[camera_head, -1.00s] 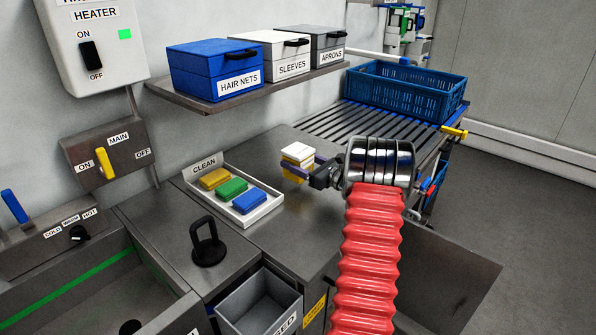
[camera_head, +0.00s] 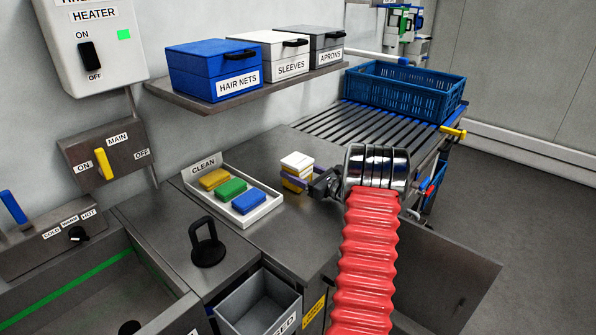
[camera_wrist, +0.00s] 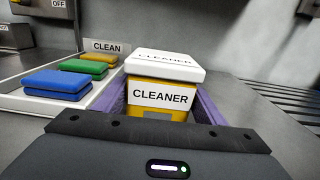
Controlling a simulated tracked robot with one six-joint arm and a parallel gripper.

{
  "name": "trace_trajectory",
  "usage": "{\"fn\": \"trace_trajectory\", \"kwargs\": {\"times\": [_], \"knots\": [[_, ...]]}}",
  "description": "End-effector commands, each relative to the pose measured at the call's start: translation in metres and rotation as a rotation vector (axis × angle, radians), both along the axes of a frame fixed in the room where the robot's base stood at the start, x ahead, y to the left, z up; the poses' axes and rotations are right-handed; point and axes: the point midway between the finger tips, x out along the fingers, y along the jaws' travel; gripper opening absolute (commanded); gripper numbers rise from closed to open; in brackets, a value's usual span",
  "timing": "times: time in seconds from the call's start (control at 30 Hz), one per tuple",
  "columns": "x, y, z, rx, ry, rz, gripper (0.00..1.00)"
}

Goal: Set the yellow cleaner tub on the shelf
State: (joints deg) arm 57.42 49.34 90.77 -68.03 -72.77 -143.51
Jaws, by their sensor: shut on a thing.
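The yellow cleaner tub (camera_head: 297,166) has a white lid and a white band. In the wrist view the tub (camera_wrist: 160,93) stands upright with its CLEANER label facing me, between the purple fingers of my gripper (camera_wrist: 155,105). My gripper (camera_head: 298,180) is shut on the tub, at or just above the steel counter; I cannot tell whether the tub's base touches it. The shelf (camera_head: 197,103) is on the wall above and behind, holding several boxes.
A white CLEAN tray (camera_head: 268,210) with yellow, green and blue sponges lies left of the tub. The blue HAIR NETS box (camera_head: 200,75), white SLEEVES box (camera_head: 268,50) and grey APRONS box (camera_head: 325,40) fill much of the shelf. A roller conveyor (camera_head: 350,125) with a blue crate (camera_head: 390,95) is behind right.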

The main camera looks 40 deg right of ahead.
Motion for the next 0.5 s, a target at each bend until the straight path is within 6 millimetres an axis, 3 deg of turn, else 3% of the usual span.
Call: {"fn": "trace_trajectory", "kwargs": {"times": [0.03,0.07,0.3,0.5], "knots": [[0.0001,0.0001,-0.0013,0.001,0.0,0.0,0.41],[0.0001,0.0001,-0.0014,0.0,0.0,0.0,0.65],[0.0003,0.0004,-0.0012,0.0,0.0,0.001,0.82],[0.0003,0.0004,-0.0012,0.0,0.0,0.001,0.83]]}}
